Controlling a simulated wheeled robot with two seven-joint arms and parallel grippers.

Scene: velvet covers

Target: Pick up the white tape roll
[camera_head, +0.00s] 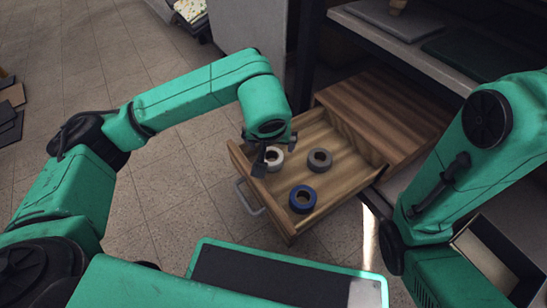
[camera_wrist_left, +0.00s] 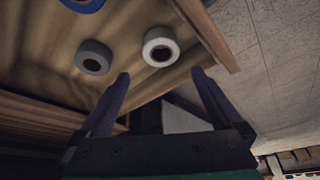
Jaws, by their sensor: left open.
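The white tape roll (camera_head: 280,160) lies in the left part of an open wooden drawer (camera_head: 345,178). In the head view, my left gripper partly covers it. My left gripper (camera_head: 266,160) is at the drawer's left side, close to the roll. In the left wrist view, the white tape roll (camera_wrist_left: 160,33) lies just beyond the fingertips, roughly centred between them. The left gripper (camera_wrist_left: 160,73) is open, with nothing between its fingers. My right arm shows at the right of the head view, but its gripper is out of view.
A grey tape roll (camera_head: 313,162) and a blue tape roll (camera_head: 303,209) lie in the same drawer, right of the white one. The drawer has raised wooden walls and a metal handle (camera_head: 250,198) on its front. Shelves (camera_head: 405,30) stand above and behind it.

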